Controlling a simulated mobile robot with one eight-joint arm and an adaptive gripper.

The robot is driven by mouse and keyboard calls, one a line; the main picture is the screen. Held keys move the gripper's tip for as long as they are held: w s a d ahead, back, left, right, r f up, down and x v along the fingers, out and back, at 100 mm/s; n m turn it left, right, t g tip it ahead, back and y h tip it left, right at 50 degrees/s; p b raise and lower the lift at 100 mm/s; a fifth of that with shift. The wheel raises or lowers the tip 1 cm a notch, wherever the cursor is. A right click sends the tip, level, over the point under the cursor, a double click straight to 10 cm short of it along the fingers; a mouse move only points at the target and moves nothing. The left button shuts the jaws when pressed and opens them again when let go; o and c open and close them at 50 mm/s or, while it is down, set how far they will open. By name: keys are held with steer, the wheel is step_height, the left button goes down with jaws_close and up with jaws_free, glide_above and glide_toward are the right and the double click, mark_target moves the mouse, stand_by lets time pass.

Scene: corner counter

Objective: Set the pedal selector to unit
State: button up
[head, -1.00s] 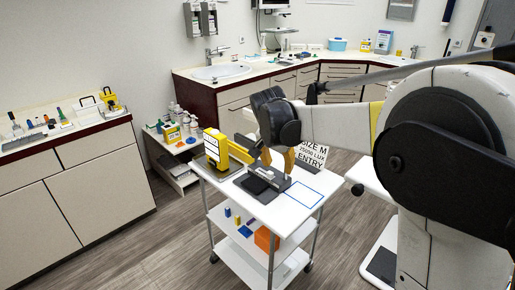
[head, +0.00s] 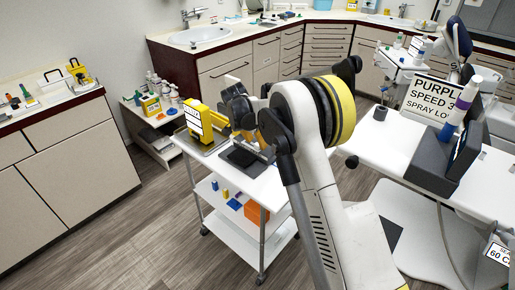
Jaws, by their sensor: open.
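A dark foot pedal (head: 241,157) lies on the white top of the trolley (head: 262,180), just below and beside my gripper. Its selector cannot be made out; my arm and gripper cover part of the pedal's far side. My gripper (head: 255,138) has dark linkages and orange fingers, and is open over the back of the pedal. Contact cannot be told from this view. No object shows between the fingers.
A yellow device (head: 201,122) with a white label stands on a tray at the trolley's left. An orange box (head: 256,212) sits on the lower shelf. A white unit with a dark block (head: 445,160) stands at right. Open floor lies left of the trolley.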

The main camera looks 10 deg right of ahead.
mark_target(246, 142)
steer(key=shift+x, duration=1.05)
steer(key=shift+c, duration=0.4)
jaws_close()
steer(key=w+a, duration=0.2)
steer(key=w, duration=0.1)
steer(key=w+a+p, duration=0.1)
steer(key=w, duration=0.1)
steer(key=shift+a, duration=0.4)
